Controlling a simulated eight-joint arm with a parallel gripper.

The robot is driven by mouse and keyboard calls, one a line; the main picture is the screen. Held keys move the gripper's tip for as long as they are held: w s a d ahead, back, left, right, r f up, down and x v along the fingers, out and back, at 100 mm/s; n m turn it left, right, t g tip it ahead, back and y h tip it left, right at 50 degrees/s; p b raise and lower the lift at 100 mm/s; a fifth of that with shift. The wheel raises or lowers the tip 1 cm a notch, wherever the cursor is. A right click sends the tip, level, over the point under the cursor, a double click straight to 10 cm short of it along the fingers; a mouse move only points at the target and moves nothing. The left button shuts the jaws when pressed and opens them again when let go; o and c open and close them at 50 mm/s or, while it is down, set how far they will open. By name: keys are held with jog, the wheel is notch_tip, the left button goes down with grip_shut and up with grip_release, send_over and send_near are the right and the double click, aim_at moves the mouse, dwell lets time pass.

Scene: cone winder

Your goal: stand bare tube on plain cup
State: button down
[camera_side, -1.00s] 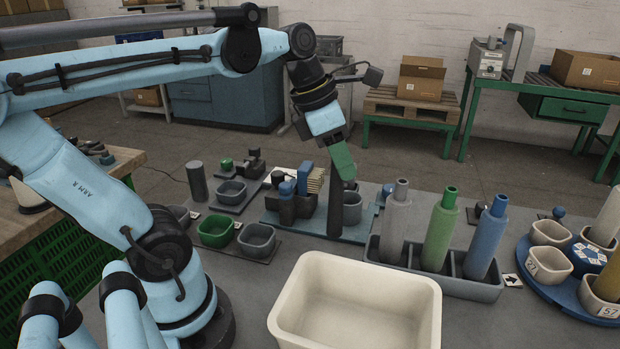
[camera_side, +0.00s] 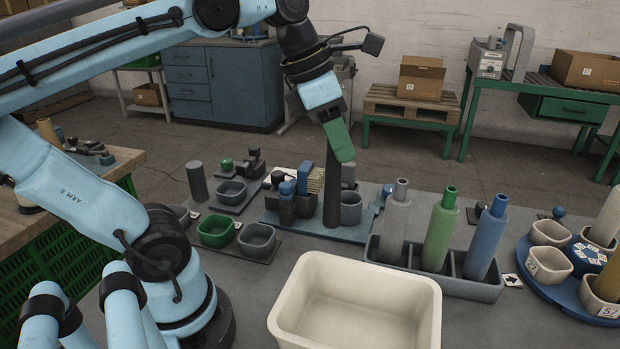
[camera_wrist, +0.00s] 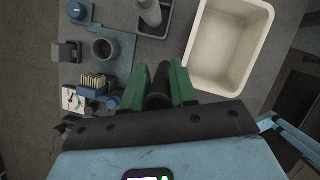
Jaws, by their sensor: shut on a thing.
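My gripper (camera_side: 340,146) has green fingers and is shut on a dark grey bare tube (camera_side: 332,190), which hangs upright below it. The wrist view shows the tube (camera_wrist: 157,92) between the fingers. It is over or in front of the teal board (camera_side: 300,226); I cannot tell whether its lower end touches. Several cups are in the side view: a grey cup (camera_side: 231,190), another grey cup (camera_side: 257,238) beside a green cup (camera_side: 215,232), and an unmarked pale cup (camera_side: 550,232) on the blue turntable (camera_side: 560,290). Which is the plain cup, I cannot tell.
A round grey pot (camera_side: 351,208) stands right beside the held tube. A tray (camera_side: 432,279) holds grey, green and blue bottle-like tubes. A large cream bin (camera_side: 357,318) is in front. Another dark cylinder (camera_side: 197,182) stands at the left. Blue-topped blocks stand on the teal board.

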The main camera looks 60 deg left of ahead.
jog(key=shift+r, duration=0.75)
jog(key=s+a+f+n+y, duration=0.1)
jog(key=s+a+f+n, duration=0.1)
jog(key=s+a+f, duration=0.2)
jog(key=s+a+f+n, duration=0.2)
jog(key=s+a+f, duration=0.3)
jog(key=a, duration=0.5)
jog(key=shift+s+y, duration=0.3)
jog(key=shift+y, duration=0.1)
jog(key=shift+f, duration=0.15)
dwell(0.8)
jog(key=shift+f, duration=1.45)
